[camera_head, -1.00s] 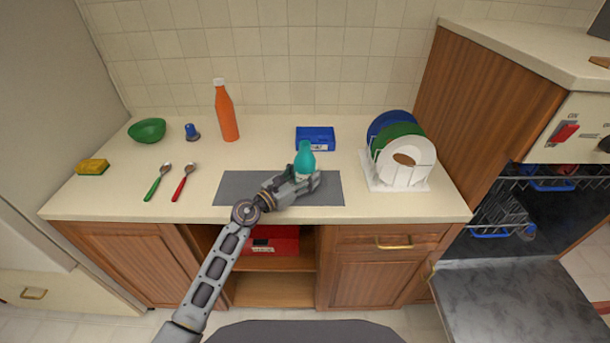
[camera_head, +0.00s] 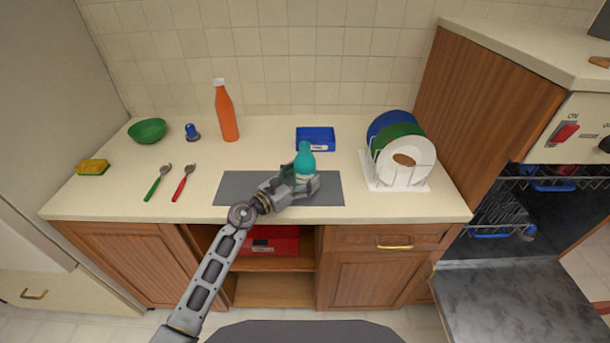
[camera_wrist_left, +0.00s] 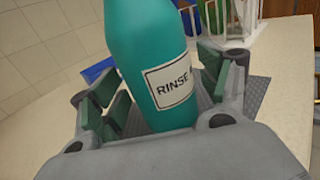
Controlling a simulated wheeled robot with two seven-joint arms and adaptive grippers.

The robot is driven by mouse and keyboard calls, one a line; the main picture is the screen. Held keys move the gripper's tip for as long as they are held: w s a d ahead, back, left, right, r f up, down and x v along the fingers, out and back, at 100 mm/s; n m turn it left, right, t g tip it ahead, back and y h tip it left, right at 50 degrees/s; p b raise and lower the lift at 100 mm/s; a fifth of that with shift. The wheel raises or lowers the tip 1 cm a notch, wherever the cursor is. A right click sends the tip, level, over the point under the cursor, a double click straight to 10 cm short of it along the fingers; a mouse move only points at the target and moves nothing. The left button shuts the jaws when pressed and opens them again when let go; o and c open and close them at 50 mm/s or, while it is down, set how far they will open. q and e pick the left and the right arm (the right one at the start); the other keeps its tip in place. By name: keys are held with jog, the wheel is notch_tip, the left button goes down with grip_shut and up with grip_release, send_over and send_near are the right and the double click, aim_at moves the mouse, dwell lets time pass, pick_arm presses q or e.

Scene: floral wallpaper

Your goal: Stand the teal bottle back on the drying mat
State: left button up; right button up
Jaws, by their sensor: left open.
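The teal bottle (camera_head: 304,160) stands upright at the right part of the grey drying mat (camera_head: 238,187). In the left wrist view the bottle (camera_wrist_left: 150,50) rises between the fingers, with a white label reading "RINSE". My left gripper (camera_head: 305,183) is open around the bottle's lower part; in the left wrist view its fingers (camera_wrist_left: 165,100) lie on both sides of it. A gap shows at the right finger; contact at the left finger is hard to tell. The bottle's base is hidden by the gripper. My right gripper is not in view.
A blue box (camera_head: 315,139) sits behind the mat. A white rack (camera_head: 398,184) with plates stands to the right. An orange bottle (camera_head: 226,112), a green bowl (camera_head: 148,131), two spoons and a sponge (camera_head: 93,167) are to the left. An open dishwasher is at far right.

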pick_arm(q)
jog(key=v, duration=0.9)
jog(key=shift+f+b, duration=0.1)
jog(key=shift+b, duration=0.25)
jog(key=shift+s+a, duration=0.4)
jog(key=shift+a, duration=0.05)
jog(key=shift+s+a, duration=0.2)
jog(key=shift+s, duration=0.1)
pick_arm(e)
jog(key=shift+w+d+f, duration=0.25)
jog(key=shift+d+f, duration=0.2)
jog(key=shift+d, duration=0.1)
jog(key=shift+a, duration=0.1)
pick_arm(q)
jog(key=shift+a, duration=0.1)
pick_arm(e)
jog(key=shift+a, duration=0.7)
